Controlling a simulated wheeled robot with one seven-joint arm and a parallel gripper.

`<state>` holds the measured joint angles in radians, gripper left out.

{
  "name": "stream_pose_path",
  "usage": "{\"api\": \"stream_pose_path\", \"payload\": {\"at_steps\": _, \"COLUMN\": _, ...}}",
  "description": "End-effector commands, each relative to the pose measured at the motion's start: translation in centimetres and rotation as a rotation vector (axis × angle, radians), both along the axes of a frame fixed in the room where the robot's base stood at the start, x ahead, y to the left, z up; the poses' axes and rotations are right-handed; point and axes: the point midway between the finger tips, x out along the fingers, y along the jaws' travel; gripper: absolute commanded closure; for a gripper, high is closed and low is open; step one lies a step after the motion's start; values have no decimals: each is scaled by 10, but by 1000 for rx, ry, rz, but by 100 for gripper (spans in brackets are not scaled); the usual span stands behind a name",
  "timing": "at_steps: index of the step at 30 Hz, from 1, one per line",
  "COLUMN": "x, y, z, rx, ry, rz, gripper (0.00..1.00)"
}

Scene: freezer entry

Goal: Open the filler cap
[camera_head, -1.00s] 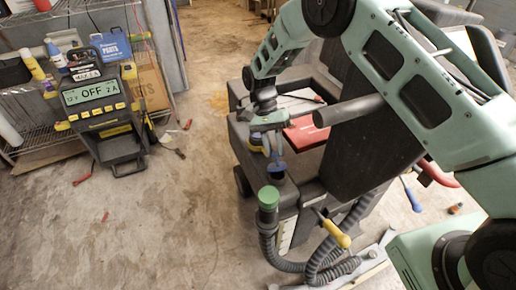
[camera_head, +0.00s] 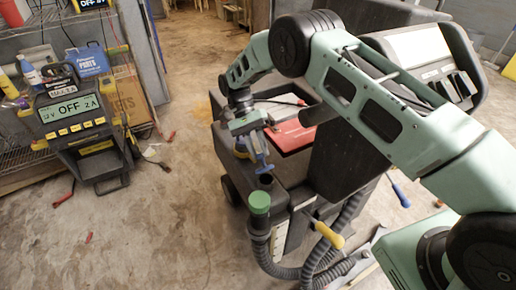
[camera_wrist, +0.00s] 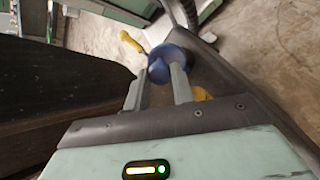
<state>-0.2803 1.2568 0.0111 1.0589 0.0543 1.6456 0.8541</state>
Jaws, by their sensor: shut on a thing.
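A blue cap (camera_head: 263,165) is held between the fingers of my gripper (camera_head: 258,150), over the dark machine's (camera_head: 292,180) top deck. In the wrist view the round blue cap (camera_wrist: 168,64) sits between the two grey fingertips (camera_wrist: 163,78), which are shut on it. A dark round opening (camera_head: 266,180) shows in the deck just below the cap, and the cap looks apart from it. A green cap (camera_head: 260,201) sits on an upright pipe at the machine's near corner, clear of my gripper.
Ribbed hoses (camera_head: 312,262) and a yellow-handled tool (camera_head: 329,235) are at the machine's near side. A red panel (camera_head: 291,136) lies on the deck.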

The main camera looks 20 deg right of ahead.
Motion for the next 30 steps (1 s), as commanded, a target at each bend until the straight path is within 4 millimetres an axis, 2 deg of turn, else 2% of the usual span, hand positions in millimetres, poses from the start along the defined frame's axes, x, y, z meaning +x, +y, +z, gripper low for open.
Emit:
{"api": "stream_pose_path", "payload": {"at_steps": 1, "x": 1, "y": -1, "z": 0, "rx": -1, "ry": -4, "rz": 0, "gripper": 73}}
{"api": "stream_pose_path", "payload": {"at_steps": 3, "x": 1, "y": -1, "z": 0, "rx": 0, "ry": -4, "rz": 0, "gripper": 54}}
{"api": "stream_pose_path", "payload": {"at_steps": 14, "x": 1, "y": 0, "z": 5, "rx": 0, "ry": -4, "rz": 1, "gripper": 54}}
{"api": "stream_pose_path", "payload": {"at_steps": 17, "x": 1, "y": 0, "z": 17, "rx": 1, "ry": -6, "rz": 0, "gripper": 54}}
{"api": "stream_pose_path", "payload": {"at_steps": 27, "x": 1, "y": 0, "z": 79, "rx": 1, "ry": -5, "rz": 1, "gripper": 54}}
{"api": "stream_pose_path", "payload": {"at_steps": 30, "x": 1, "y": 0, "z": 90, "rx": 0, "ry": -4, "rz": 1, "gripper": 54}}
